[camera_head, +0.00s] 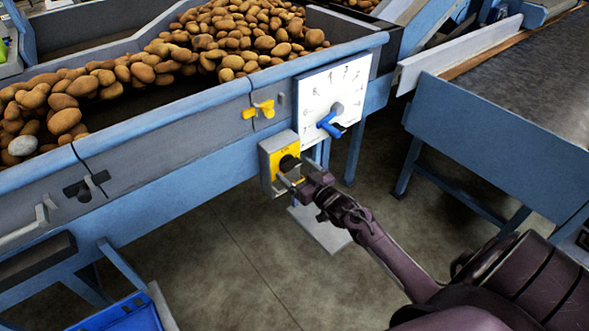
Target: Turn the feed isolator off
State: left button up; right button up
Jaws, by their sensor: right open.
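The feed isolator (268,160) is a grey box with a yellow front and a dark round knob (288,163), mounted on the side of the blue grader below the dial plate. My right gripper (287,178) is right at the front of the isolator, its open fingers close to the knob. I cannot tell whether the fingers touch the knob. The gripper covers the lower part of the yellow face, and the knob's setting cannot be read. My left gripper is not in view.
A white numbered dial plate (318,88) with a blue pointer handle (330,125) sits just above right of the isolator. A yellow latch (258,109) is above it. Potatoes (215,40) fill the trough. A blue crate (118,316) stands lower left. Floor below is mostly clear.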

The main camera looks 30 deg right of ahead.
jog(key=s, duration=0.6)
jog(key=shift+s+d, duration=0.3)
jog(key=s+a+f+g, duration=0.25)
jog(key=s+f, duration=0.25)
jog(key=f, duration=0.4)
jog(key=s+a+f+g+h, duration=0.1)
jog(key=s+f+g, duration=0.25)
jog(key=f, duration=0.55)
jog(key=s+a+f+g, duration=0.2)
jog(key=s+f, duration=0.4)
jog(key=f, duration=0.3)
jog(key=s+a+f+g, duration=0.3)
jog(key=s+f, duration=0.2)
jog(key=s, duration=0.4)
jog(key=s+a+f+n+g, duration=0.1)
jog(key=s+a+f+g, duration=0.2)
jog(key=s, duration=0.7)
jog(key=s+a+f+g, duration=0.3)
jog(key=s+f, duration=0.4)
jog(key=s, duration=0.3)
jog(key=shift+s+a+f+n+p, duration=0.15)
jog(key=shift+a+n+p, duration=0.2)
jog(key=shift+a, duration=0.45)
